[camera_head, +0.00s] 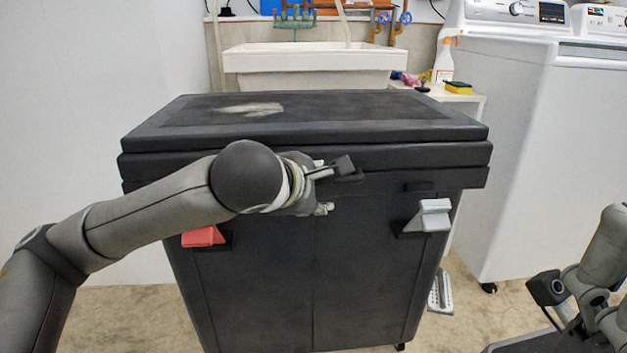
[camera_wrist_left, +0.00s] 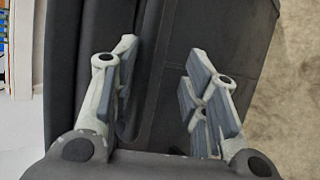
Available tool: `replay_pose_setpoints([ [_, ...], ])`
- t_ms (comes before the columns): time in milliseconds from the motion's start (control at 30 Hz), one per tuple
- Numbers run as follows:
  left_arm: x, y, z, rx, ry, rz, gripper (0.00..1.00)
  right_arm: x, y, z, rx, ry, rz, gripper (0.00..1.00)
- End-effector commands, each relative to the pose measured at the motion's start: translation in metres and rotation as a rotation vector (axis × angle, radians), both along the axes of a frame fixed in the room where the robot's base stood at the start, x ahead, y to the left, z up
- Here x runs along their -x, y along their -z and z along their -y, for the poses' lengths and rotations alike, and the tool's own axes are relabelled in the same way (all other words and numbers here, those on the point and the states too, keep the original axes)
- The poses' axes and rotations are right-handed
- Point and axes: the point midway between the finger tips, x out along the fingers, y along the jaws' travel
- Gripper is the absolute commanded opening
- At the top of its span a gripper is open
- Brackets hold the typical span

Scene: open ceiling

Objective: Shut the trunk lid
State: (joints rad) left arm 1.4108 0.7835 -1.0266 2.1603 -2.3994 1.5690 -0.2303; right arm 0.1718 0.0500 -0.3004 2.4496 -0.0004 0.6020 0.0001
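The black trunk (camera_head: 365,265) stands upright in front of me. Its lid (camera_head: 345,105) lies flat across the top, with a pale worn patch on it; I cannot tell whether a small gap is left under its edge. My left gripper (camera_head: 340,183) is at the trunk's front face, just below the lid's front edge. In the left wrist view, my left gripper (camera_wrist_left: 162,65) has its fingers apart, with nothing between them, close to the dark trunk surface (camera_wrist_left: 205,35). My right gripper (camera_head: 580,310) is partly visible at the lower right, away from the trunk; its fingers are not clear.
A white sink (camera_head: 308,62) is behind the trunk. A white washing machine (camera_head: 530,150) stands to the right. Bare floor (camera_head: 485,318) shows between the trunk and my right arm.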

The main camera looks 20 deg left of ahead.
Motion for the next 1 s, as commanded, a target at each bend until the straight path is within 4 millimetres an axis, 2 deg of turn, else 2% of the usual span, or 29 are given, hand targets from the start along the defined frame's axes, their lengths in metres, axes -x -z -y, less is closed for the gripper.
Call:
replay_pose_setpoints([
  [33,0.002,0.016,0.000,-0.010,0.000,-0.040,0.33,0.000,0.002,0.000,0.000,0.000,0.000,0.80],
  [467,0.007,0.011,-0.002,-0.012,-0.002,-0.037,0.35,0.000,0.001,0.000,0.000,0.001,-0.001,0.80],
  [1000,0.092,-0.049,-0.007,-0.006,-0.001,-0.010,0.35,0.000,0.000,0.000,0.000,0.000,0.000,0.80],
])
